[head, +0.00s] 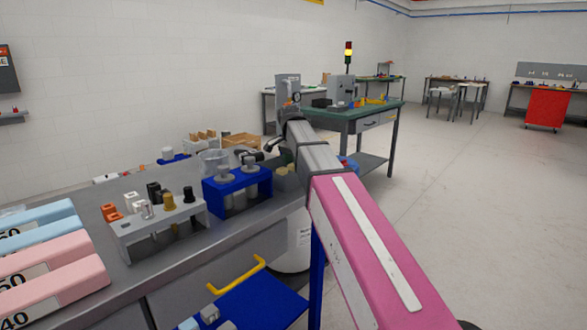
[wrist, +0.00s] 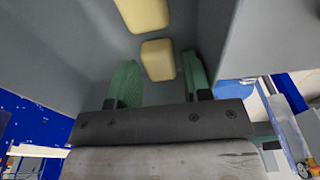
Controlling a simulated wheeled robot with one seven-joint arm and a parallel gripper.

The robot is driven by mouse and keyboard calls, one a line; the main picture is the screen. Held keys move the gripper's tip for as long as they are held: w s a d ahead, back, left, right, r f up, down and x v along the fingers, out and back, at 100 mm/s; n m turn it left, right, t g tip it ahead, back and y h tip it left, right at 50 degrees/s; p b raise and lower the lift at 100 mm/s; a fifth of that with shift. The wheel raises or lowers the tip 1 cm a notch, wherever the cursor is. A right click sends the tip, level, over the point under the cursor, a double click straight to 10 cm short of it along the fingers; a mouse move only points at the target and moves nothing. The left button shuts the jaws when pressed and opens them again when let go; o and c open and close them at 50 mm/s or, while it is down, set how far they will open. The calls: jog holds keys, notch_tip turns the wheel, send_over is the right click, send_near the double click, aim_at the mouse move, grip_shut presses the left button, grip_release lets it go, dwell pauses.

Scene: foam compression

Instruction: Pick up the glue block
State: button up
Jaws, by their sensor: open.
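Two pale yellow blocks show in the wrist view, one (wrist: 158,60) in line with the gap between my fingers and another (wrist: 143,13) just beyond it at the top edge. I take these for glue blocks. My gripper (wrist: 158,63) is open, with one green finger on each side of the nearer block. I cannot tell whether either finger touches it. In the head view, yellowish blocks (head: 284,180) sit at the bench's right end, beside the blue rack, partly hidden by my arm. My fingers are hard to make out there.
A blue rack (head: 237,195) with grey-topped jars stands left of the blocks. A grey rack (head: 160,235) of small bottles is farther left. Pink and blue foam bars (head: 48,270) lie at the lower left. A yellow handle (head: 237,278) sticks out from the bench front.

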jog(key=shift+f, duration=0.55)
jog(key=c, duration=0.7)
jog(key=shift+w+r, duration=0.1)
jog(key=shift+r, duration=0.05)
